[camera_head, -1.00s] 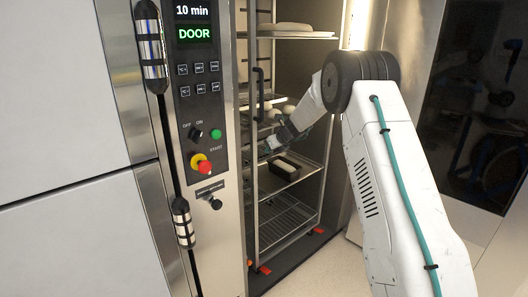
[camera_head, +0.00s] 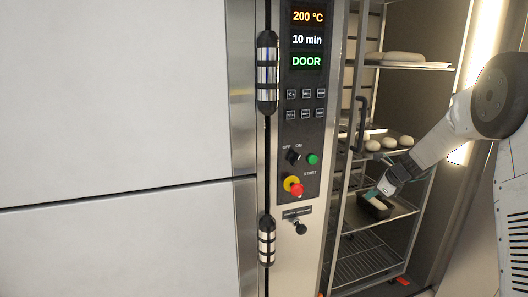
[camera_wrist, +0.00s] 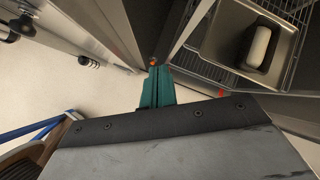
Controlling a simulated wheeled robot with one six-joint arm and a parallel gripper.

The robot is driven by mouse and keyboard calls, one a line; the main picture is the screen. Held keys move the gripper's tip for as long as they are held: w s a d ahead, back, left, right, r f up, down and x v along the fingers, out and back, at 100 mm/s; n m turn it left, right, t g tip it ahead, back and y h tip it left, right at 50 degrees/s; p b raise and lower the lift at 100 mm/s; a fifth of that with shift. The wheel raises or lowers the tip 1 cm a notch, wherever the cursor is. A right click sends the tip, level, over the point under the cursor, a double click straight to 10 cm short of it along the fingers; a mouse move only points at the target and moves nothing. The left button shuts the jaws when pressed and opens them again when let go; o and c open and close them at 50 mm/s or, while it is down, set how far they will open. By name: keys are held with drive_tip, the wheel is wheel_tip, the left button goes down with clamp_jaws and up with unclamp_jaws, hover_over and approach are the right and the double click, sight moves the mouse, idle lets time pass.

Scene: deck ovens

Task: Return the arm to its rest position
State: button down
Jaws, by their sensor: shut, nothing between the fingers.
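My gripper (camera_head: 372,193) is in front of the open rack oven in the head view, small and partly lost against the rack. In that view it overlaps the upper edge of a dark loaf tin with pale dough (camera_head: 376,204). In the wrist view its teal fingers (camera_wrist: 157,86) are closed together with nothing between them, above the pale floor. There the tin (camera_wrist: 258,48) lies on its tray to the right, apart from the fingers. My arm reaches in from the right edge of the head view.
The rack (camera_head: 365,262) holds several levels, with round dough pieces (camera_head: 388,142) on a middle tray and larger ones (camera_head: 403,57) on top. The oven's control panel (camera_head: 304,130) reads 200 °C, 10 min, DOOR. Steel panels (camera_head: 110,100) fill the left.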

drive_tip(key=s+a+r+n+g+h, duration=0.1)
drive_tip(key=s+a+r+n, duration=0.3)
drive_tip(key=s, duration=1.3)
drive_tip(key=s+a+r+n+g+h, duration=0.1)
drive_tip(key=s+a+r+n, duration=0.3)
drive_tip(key=s+n, duration=0.9)
drive_tip(key=s+a+r+n+g+h, duration=0.2)
drive_tip(key=s+a+r+n, duration=0.2)
drive_tip(key=s, duration=1.7)
wheel_tip(320, 180, up, 2)
drive_tip(key=n, duration=0.4)
drive_tip(key=shift+s+a+g, duration=0.3)
drive_tip(key=shift+s+a, duration=0.1)
